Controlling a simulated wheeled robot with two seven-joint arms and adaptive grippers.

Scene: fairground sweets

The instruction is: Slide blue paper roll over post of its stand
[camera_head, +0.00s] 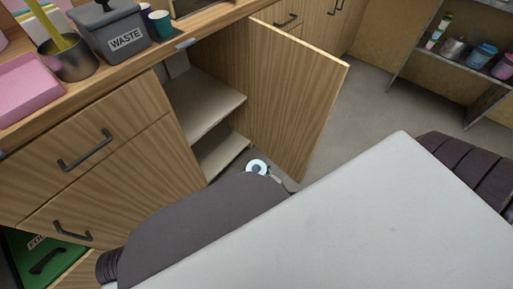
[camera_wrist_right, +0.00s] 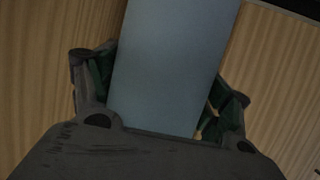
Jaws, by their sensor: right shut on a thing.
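The blue paper roll (camera_wrist_right: 172,60) fills the middle of the right wrist view as a pale blue shape. My right gripper (camera_wrist_right: 160,95) is shut on it, with a dark finger at either side. In the head view the roll's round end (camera_head: 257,167) shows as a pale blue ring with a dark centre, low beside the open cupboard. Most of the roll and the right gripper are hidden there behind my own arm. I cannot make out the roll's stand or its post in either view. My left gripper is out of view.
A cupboard door (camera_head: 295,95) stands open beside bare shelves (camera_head: 205,105). The counter above holds a grey WASTE bin (camera_head: 105,30), a pink tray (camera_head: 28,90), a metal pot (camera_head: 68,62) and cups. A shelf unit with jars (camera_head: 482,55) stands at far right; floor between is clear.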

